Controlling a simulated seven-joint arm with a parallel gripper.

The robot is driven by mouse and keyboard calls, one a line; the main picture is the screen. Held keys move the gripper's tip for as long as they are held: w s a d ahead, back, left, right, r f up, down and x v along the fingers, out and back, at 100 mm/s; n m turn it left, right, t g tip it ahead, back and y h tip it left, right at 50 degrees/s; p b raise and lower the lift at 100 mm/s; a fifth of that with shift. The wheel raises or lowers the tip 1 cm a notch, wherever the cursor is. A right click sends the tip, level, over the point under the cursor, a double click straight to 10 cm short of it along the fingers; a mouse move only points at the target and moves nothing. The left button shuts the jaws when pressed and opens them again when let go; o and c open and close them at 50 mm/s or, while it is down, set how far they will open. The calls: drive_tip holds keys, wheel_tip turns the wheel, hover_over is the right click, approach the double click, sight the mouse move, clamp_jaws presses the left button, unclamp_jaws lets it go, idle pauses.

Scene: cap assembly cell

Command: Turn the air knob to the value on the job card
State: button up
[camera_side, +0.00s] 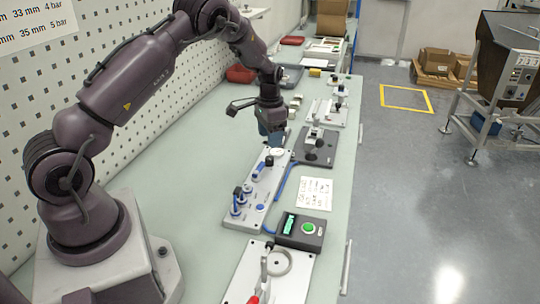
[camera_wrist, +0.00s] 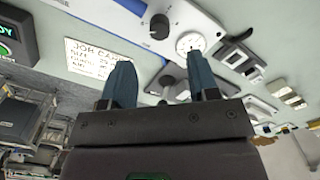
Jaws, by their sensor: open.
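A light panel (camera_side: 255,215) on the bench carries several blue and dark controls. A round white gauge (camera_side: 277,152) sits at its far end, and a dark knob (camera_side: 268,161) stands near it. The wrist view shows a black knob (camera_wrist: 159,27) and the white gauge (camera_wrist: 190,43) on the panel. The job card (camera_side: 314,194) lies right of the panel. It also shows in the wrist view (camera_wrist: 100,57), its heading legible but its values too small to read. My gripper (camera_side: 272,140) is above the panel's far end. Its fingers (camera_wrist: 160,82) are apart, with the knob beyond them, not between them.
A dark box with a green display and button (camera_side: 302,230) stands near the job card. A dark plate (camera_side: 316,146) lies right of the gripper. A white plate with a ring and red-handled clamp (camera_side: 290,275) is at the front. Bare bench lies left of the panel.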

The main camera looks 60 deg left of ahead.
sight(270, 157)
wheel_tip(270, 157, down, 7)
drive_tip(key=shift+f, duration=0.1)
idle(0.3)
drive_tip(key=c, duration=0.9)
